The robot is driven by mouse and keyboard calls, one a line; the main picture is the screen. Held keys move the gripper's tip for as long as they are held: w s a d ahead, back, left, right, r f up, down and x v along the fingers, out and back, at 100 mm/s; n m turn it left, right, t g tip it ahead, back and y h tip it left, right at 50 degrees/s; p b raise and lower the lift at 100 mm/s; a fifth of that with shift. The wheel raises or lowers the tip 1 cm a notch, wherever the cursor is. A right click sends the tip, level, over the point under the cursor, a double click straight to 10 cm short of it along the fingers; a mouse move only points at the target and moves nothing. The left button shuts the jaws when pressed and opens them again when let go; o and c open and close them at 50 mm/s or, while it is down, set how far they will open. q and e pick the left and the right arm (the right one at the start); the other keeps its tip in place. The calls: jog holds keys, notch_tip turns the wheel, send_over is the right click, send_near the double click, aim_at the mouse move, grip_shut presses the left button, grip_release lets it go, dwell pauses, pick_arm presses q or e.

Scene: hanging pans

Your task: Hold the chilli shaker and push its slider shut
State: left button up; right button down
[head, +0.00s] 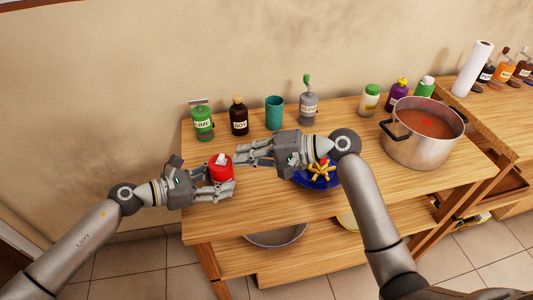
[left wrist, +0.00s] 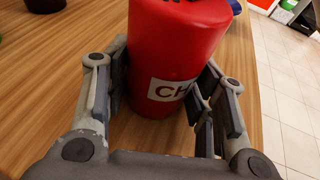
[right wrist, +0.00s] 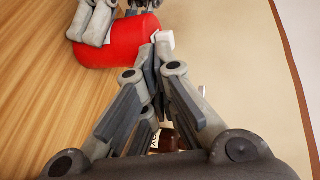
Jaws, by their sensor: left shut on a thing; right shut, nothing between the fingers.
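The red chilli shaker (head: 220,173) is upright at the front left of the wooden table, its label partly reading "CH" in the left wrist view (left wrist: 190,50). My left gripper (head: 218,180) is shut on it, with a finger on each side. The white slider (head: 221,159) is on the shaker's top and also shows in the right wrist view (right wrist: 165,44). My right gripper (head: 238,154) is shut and empty, its fingertips just to the right of the slider. In the right wrist view its fingertips are beside the slider; I cannot tell whether they touch it.
A blue plate (head: 322,183) of food lies right of my right gripper. A green lime bottle (head: 202,124), a soy bottle (head: 239,117), a teal cup (head: 274,112) and a grey dispenser (head: 308,107) stand behind. A large soup pot (head: 424,147) stands at the right.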

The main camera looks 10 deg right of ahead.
aim_at(230, 159)
jog(key=shift+w+a, duration=0.4)
jog(key=shift+a, duration=0.45)
jog(key=shift+w+a, duration=0.2)
jog(key=shift+a, duration=0.35)
jog(key=shift+w+a, duration=0.2)
jog(key=shift+a, duration=0.3)
jog(key=shift+d, duration=0.1)
jog(key=f+v, duration=0.1)
jog(key=v, duration=1.2)
jog(key=shift+s+d, duration=0.3)
jog(key=shift+d, duration=0.1)
